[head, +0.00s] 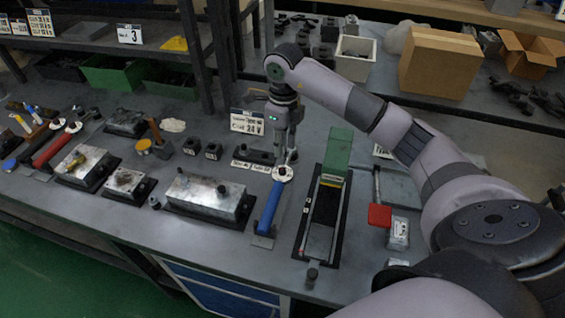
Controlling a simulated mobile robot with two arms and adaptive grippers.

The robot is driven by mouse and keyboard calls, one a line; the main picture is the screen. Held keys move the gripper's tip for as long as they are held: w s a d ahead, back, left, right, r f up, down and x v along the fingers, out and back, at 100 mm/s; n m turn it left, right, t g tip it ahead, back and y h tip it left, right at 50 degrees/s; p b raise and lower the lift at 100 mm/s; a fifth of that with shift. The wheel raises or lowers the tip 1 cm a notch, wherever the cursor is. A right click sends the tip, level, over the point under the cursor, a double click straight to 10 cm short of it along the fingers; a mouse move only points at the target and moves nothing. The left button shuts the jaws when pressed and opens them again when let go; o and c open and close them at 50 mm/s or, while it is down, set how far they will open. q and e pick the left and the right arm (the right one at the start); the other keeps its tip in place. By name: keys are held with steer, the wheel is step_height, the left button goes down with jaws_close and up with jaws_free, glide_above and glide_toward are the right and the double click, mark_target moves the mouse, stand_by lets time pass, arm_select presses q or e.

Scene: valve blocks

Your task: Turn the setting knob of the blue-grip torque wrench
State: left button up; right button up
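The blue-grip torque wrench (269,208) lies on the bench, its blue handle towards the front edge. A pale round part (283,173) is at its far end, just below my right fingertips. My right gripper (287,158) points down over that end. Its fingers look close together, but the view is too small to tell whether they are open, shut or touching the wrench. The wrench's far portion is partly hidden behind the gripper. My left gripper is not in view.
A metal valve block (208,197) stands left of the wrench, and a long black tray with a green block (337,152) stands close on its right. A sign (247,122) stands behind. A red-grip wrench (52,150) lies far left. Cardboard boxes (440,62) sit at the back right.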

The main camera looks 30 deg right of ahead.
mark_target(282, 169)
step_height(282, 169, down, 8)
steer(key=shift+a+r+p, duration=0.1)
steer(key=shift+r+p, duration=0.15)
steer(key=shift+p, duration=0.35)
steer(key=shift+f, duration=0.45)
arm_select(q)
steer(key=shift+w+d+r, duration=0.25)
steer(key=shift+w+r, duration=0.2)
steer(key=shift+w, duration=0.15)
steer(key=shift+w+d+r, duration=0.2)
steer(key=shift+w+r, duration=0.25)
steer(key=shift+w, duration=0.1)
arm_select(e)
jaws_close()
